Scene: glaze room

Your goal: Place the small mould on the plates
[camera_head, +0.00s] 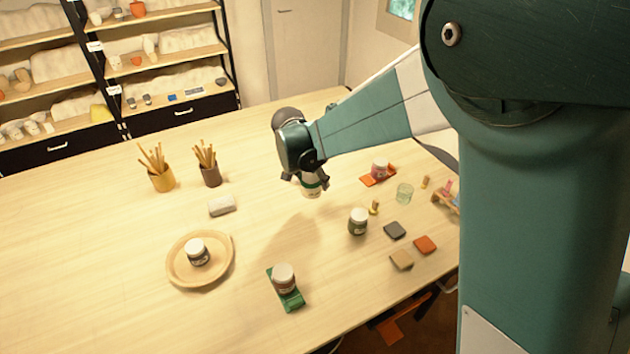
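My gripper (307,181) is above the table, left of my arm. Its dark fingers are on either side of a small pale, rounded piece with a green band (312,190), and it seems to be held between them. I cannot tell for sure whether this piece is the small mould. A white block (222,206) lies on the table left of my gripper. A round tan plate (226,270) at the front left bears a dark jar with a white lid (197,252). No stack of plates is clear to me.
A jar (283,278) stands on a green slab (294,300); another (379,169) on an orange one. A loose jar (358,221), a glass (404,193) and small tiles (401,260) are on the right. Brush pots (161,178) stand at the back left. The middle is clear.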

